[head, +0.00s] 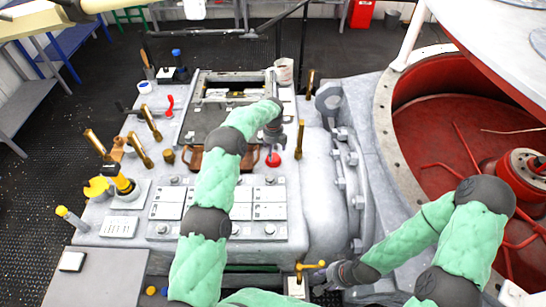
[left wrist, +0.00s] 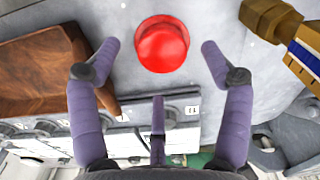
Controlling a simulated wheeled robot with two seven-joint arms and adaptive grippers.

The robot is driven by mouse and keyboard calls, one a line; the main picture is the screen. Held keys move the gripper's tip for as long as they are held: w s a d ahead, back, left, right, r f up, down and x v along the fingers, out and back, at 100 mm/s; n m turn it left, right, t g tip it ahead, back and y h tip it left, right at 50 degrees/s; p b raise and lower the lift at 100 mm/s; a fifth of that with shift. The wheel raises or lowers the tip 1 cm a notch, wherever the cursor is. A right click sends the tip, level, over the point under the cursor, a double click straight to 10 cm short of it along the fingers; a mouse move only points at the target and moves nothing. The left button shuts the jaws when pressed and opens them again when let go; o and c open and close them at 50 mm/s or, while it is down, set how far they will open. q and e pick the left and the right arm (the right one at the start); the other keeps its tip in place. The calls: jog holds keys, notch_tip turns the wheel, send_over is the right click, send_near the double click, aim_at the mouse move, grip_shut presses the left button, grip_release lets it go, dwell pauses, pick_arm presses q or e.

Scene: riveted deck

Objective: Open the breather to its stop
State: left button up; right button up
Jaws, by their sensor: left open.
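A red domed knob (head: 273,160) sits on the grey metal housing (head: 320,200). It also shows in the left wrist view (left wrist: 162,44) at the top middle. My left gripper (head: 274,147) is over it, with its purple fingers (left wrist: 160,47) open on either side of the knob, apart from it. No label shows which fitting is the breather; a red lever (head: 168,106) and a yellow-handled tap (head: 312,266) are also in the head view. My right gripper (head: 333,275) is low beside the tap; its fingers are too small to tell open from shut.
A brass fitting with a blue and white band (left wrist: 300,40) stands right of the knob. Several brass handles (head: 151,122) stick up from the housing. A large red-lined opening (head: 440,140) is at right.

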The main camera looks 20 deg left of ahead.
pick_arm(q)
jog(key=shift+f+b, duration=0.3)
jog(key=shift+f, duration=1.75)
jog(key=shift+r, duration=0.1)
jog(key=c, duration=1.1)
